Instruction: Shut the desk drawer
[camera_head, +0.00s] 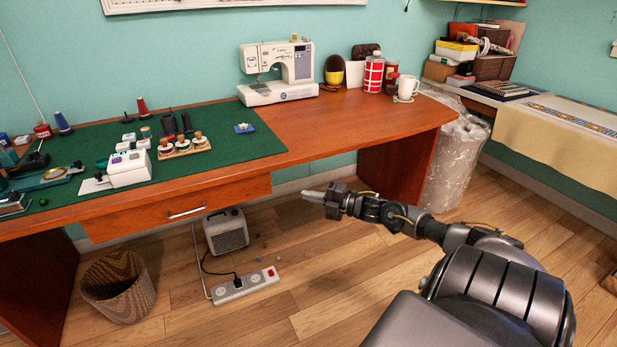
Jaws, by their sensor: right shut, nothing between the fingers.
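The desk drawer (147,221) is a wide reddish-brown front with a silver bar handle (186,212), under the left half of the wooden desk (340,122). Its front sits just below the desk's front edge; I cannot tell how far it stands out, and its inside is hidden. My right gripper (314,195) is shut and empty. It is in the air to the right of the drawer, apart from it, with its fingers pointing left. My left gripper is not in view.
A green mat (262,143) with sewing items and a white sewing machine (279,72) are on the desk. Below are a small heater (226,232), a power strip (245,285) and a woven basket (118,287). Wooden floor in front is mostly clear.

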